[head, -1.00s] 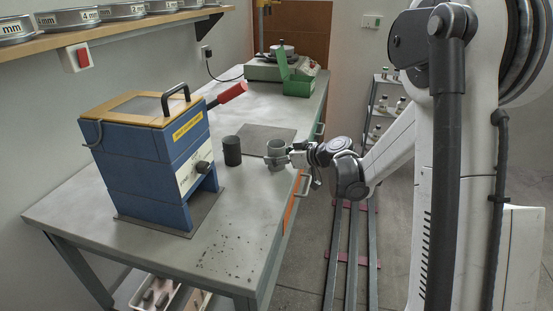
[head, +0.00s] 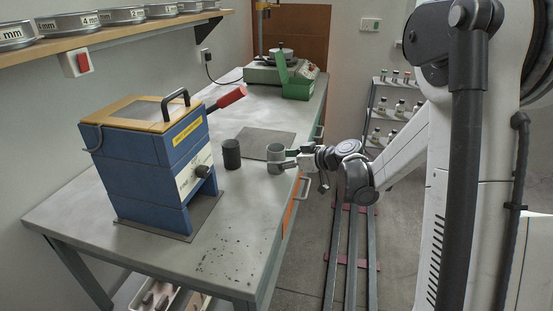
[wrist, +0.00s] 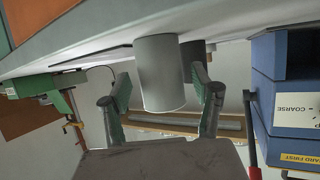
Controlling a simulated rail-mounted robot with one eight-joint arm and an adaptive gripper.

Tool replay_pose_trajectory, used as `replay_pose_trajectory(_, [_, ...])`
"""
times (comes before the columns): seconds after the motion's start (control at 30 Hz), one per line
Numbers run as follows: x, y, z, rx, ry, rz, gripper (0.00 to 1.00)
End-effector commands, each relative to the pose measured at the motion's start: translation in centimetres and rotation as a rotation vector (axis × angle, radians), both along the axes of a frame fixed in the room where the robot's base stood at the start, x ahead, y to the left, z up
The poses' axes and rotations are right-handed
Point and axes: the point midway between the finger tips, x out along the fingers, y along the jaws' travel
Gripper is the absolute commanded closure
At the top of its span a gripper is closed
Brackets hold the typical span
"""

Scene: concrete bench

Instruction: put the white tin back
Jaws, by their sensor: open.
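A pale grey, open-topped tin (head: 281,153) stands upright on the bench near its right edge; it looks grey rather than pure white. In the wrist view, which is upside down, the tin (wrist: 160,78) is between my two fingers. My gripper (head: 286,162) comes in low from the right. In the wrist view my gripper (wrist: 160,82) is open, with a small gap at the left finger; the right finger is close beside the tin, and I cannot tell whether it touches.
A dark tin (head: 231,154) stands just left of the pale one. A dark flat plate (head: 262,141) lies behind. A blue boxed machine (head: 150,165) fills the left side.

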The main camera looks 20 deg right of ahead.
Motion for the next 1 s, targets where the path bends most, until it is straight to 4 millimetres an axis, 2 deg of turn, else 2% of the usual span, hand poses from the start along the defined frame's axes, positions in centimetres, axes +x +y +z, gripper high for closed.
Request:
replay_pose_trajectory(0.3, [-4.6, -3.6, 2.6, 0.001, 0.000, -0.003, 0.40])
replay_pose_trajectory(0.57, [-6.5, -5.0, 3.5, 0.000, 0.001, 0.000, 0.40])
replay_pose_trajectory(0.77, [-8.0, -3.6, 4.5, -0.006, 0.067, -0.014, 0.40])
replay_pose_trajectory(1.0, [-12.7, -0.2, 6.5, -0.033, 0.249, -0.090, 0.40])
